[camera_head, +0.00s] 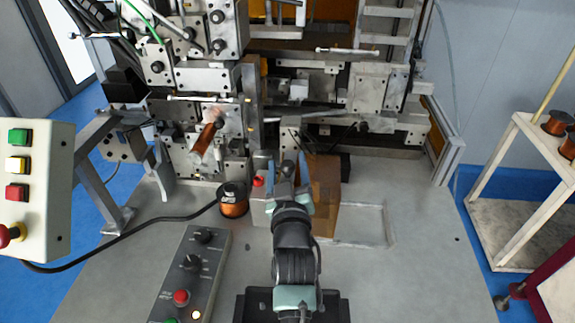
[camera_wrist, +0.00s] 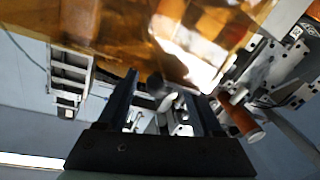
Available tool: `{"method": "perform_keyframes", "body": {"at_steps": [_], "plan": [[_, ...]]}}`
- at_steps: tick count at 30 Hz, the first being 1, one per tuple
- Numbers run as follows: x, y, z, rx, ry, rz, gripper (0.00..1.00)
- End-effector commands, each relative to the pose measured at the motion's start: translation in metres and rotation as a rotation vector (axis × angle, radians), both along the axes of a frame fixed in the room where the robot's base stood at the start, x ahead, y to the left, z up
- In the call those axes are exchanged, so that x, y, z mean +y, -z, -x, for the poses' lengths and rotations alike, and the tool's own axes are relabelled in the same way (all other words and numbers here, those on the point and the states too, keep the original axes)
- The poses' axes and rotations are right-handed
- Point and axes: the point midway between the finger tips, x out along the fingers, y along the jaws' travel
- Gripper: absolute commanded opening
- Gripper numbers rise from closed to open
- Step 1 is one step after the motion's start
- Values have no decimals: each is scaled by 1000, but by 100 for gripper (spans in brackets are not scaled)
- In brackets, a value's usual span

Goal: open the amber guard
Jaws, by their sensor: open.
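The amber guard (camera_head: 326,188) is a see-through orange-brown panel in front of the machine, just right of my gripper (camera_head: 288,166) in the head view. In the wrist view the guard (camera_wrist: 120,35) fills the top, with bright reflections on it. My gripper (camera_wrist: 163,98) shows there with two dark fingers apart. A dark round knob (camera_wrist: 155,84) appears between the fingertips near the guard's lower edge. I cannot tell whether the fingers touch it. My arm hides part of the guard's left side in the head view.
A copper spool (camera_head: 233,200) stands on the grey table left of my arm. A control box (camera_head: 190,272) with knobs lies front left, and a button panel (camera_head: 30,190) stands at the far left. A cart (camera_head: 525,190) is at the right. The table's front right is clear.

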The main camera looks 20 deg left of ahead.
Motion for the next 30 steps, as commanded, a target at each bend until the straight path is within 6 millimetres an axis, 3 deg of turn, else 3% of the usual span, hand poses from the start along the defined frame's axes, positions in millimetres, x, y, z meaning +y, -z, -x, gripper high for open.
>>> {"method": "perform_keyframes", "body": {"at_steps": [2,12,30], "plan": [[0,0,0,0,0,0,62],[0,0,0,0,0,0,1],[0,0,0,0,0,0,0]]}}
